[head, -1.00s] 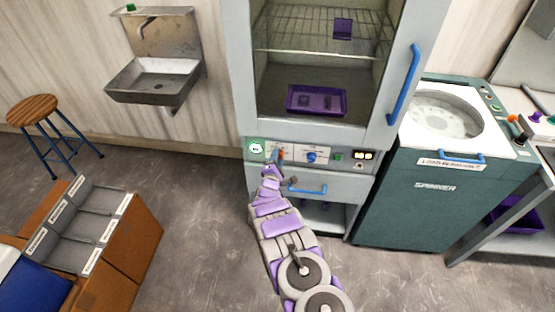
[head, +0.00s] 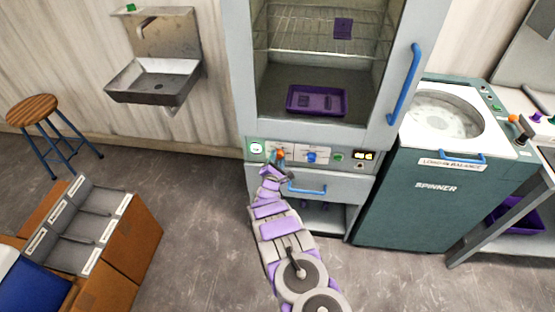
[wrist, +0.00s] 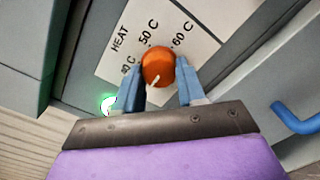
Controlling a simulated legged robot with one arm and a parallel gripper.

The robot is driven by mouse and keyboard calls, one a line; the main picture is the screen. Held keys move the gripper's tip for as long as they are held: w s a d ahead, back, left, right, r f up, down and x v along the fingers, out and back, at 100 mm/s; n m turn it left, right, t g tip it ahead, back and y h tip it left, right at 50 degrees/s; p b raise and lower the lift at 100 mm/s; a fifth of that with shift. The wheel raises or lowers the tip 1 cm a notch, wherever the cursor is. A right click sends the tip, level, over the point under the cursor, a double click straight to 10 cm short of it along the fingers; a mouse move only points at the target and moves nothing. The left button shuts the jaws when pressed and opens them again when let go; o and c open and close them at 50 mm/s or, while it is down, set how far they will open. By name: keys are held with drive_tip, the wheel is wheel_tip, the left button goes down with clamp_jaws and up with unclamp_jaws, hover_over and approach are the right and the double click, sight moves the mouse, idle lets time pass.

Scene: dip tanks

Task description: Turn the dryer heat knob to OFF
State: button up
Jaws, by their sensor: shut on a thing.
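The orange heat knob (wrist: 157,66) sits on the dryer's white label plate (wrist: 119,68), which reads HEAT, 50 C and 60 C. Another marking at the left is partly hidden by a finger.
A blue knob (head: 311,157) is right of the heat knob on the same panel. A blue drawer handle (head: 307,189) lies just below. The green spinner (head: 420,205) stands at the right.

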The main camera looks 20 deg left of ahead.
drive_tip(key=shift+s+a+f, duration=0.15)
drive_tip(key=shift+s+f, duration=0.05)
drive_tip(key=shift+f, duration=0.15)
drive_tip(key=o, duration=1)
drive_tip(key=shift+w+a, duration=0.1)
drive_tip(key=shift+a, duration=0.05)
drive_tip(key=shift+o, duration=0.3)
drive_tip(key=shift+d+r, duration=0.1)
drive_tip(key=shift+d, duration=0.1)
drive_tip(key=shift+s+d+r, duration=0.1)
drive_tip(key=shift+s+d, duration=0.1)
drive_tip(key=shift+s, duration=0.35)
drive_tip(key=s+d+p, duration=0.2)
drive_tip(key=s+p, duration=0.2)
drive_tip(key=s, duration=1.2)
drive_tip(key=shift+d+f, duration=0.2)
drive_tip(key=shift+d, duration=0.2)
drive_tip(key=shift+w, duration=0.1)
